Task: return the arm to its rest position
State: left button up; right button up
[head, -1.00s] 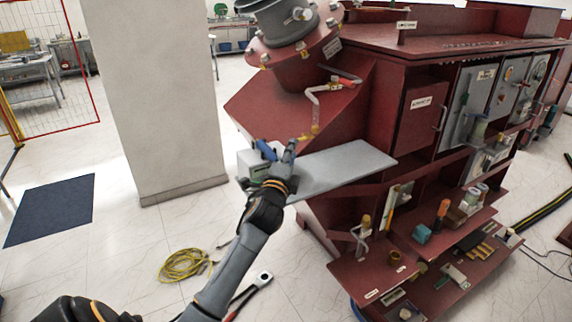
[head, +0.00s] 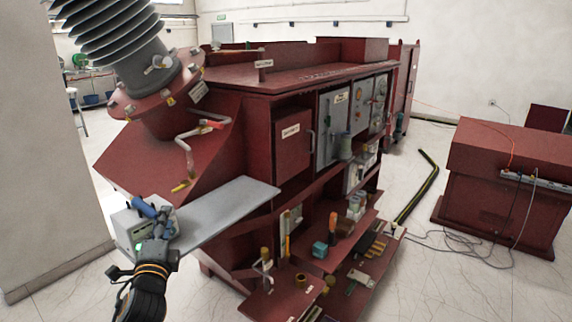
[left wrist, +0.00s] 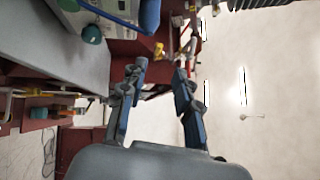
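My left gripper (head: 168,238) is at the lower left of the head view, in front of a grey box (head: 128,228) on the grey shelf (head: 225,208). In the left wrist view the two fingers of my left gripper (left wrist: 159,72) stand apart with nothing between them. A blue-handled item (head: 146,208) lies at the grey box, close behind the gripper in the head view; its blue end (left wrist: 149,16) also shows at the top of the left wrist view. I cannot tell the exact gap to it. My right gripper is not in view.
The dark red transformer (head: 255,140) with a ribbed grey bushing (head: 108,40) fills the middle. Its lower shelves (head: 340,250) hold several small tools and parts. A red cabinet (head: 500,190) stands at the right, with cables on the floor. Open floor lies between.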

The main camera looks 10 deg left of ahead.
pick_arm(q)
jog(key=s+d+f+n+g+h, duration=0.25)
jog(key=s+d+f+n, duration=0.2)
jog(key=f, duration=0.45)
jog(key=s+d+f+n+g+h, duration=0.1)
jog(key=s+d+f+n+g, duration=0.25)
jog(key=s+f, duration=0.35)
jog(key=s+d+f+n+g+h, duration=0.2)
jog(key=s+d+f+g, duration=0.25)
jog(key=s+d, duration=0.35)
jog(key=s+d+f+n+g+h, duration=0.2)
jog(key=s+d+f+n+g, duration=0.25)
jog(key=s, duration=0.55)
notch_tip(320, 180, down, 36)
jog(key=s+d+r+m+b, duration=0.1)
jog(key=s+m+b, duration=0.15)
jog(key=b, duration=0.55)
jog(key=s+a+f+g+b, duration=0.1)
jog(key=s+f+b, duration=0.2)
jog(key=s+f, duration=0.5)
jog(key=s+a+f+g+b, duration=0.1)
jog(key=s+a+f+b, duration=0.1)
jog(key=s+f, duration=0.7)
notch_tip(320, 180, down, 6)
jog(key=shift+r+n+b, duration=0.1)
jog(key=shift+n+b, duration=0.2)
jog(key=shift+b, duration=0.2)
